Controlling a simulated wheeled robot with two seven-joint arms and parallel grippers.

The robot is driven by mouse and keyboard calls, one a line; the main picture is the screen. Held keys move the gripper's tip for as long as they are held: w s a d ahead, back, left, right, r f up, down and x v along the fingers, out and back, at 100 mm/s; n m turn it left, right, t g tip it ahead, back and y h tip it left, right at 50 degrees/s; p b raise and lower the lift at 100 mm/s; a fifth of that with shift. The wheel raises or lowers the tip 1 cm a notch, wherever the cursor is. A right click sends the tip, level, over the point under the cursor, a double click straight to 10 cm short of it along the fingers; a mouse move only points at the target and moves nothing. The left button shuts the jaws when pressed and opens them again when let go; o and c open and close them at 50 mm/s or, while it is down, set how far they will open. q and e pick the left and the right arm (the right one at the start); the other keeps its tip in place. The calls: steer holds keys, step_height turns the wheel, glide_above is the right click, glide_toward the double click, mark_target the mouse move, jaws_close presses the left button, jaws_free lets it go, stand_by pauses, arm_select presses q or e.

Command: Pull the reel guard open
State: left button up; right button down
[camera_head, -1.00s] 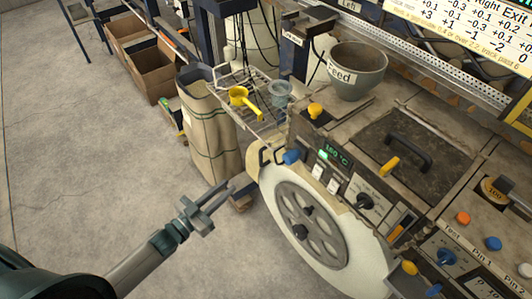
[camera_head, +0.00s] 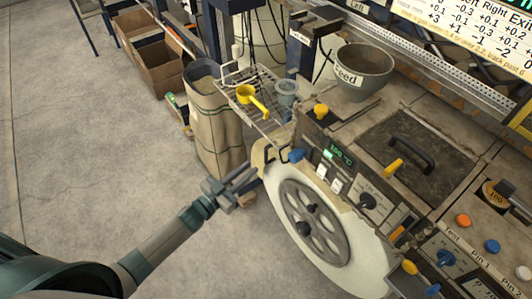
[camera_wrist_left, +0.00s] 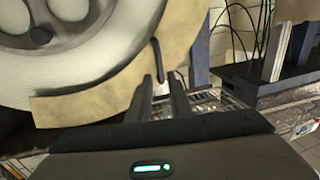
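The reel guard (camera_head: 257,156) is a beige curved band along the upper left rim of the large pale reel (camera_head: 355,262). In the left wrist view the guard (camera_wrist_left: 85,106) curves beneath the reel (camera_wrist_left: 110,45). A thin black handle (camera_head: 270,153) sits on the guard; in the wrist view the handle (camera_wrist_left: 158,58) stands just beyond the fingertips, in line with the gap. My left gripper (camera_head: 252,177) is open, its fingers pointing at the guard's handle end. In the wrist view the left gripper (camera_wrist_left: 160,84) shows a gap between its fingers. I cannot tell if they touch the handle. My right gripper is out of view.
A wire shelf (camera_head: 262,112) with a yellow scoop (camera_head: 250,96) and a grey cup (camera_head: 286,91) is just above the guard. A tan sack (camera_head: 216,132) stands close behind my left gripper. Blue knob (camera_head: 297,155) is beside the handle. The floor at left is clear.

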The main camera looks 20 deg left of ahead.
mark_target(266, 161)
arm_select(q)
steer(key=p+x, duration=0.1)
steer(key=x, duration=0.8)
steer(key=shift+w+d, duration=0.1)
steer(key=shift+w, duration=0.15)
jaws_close()
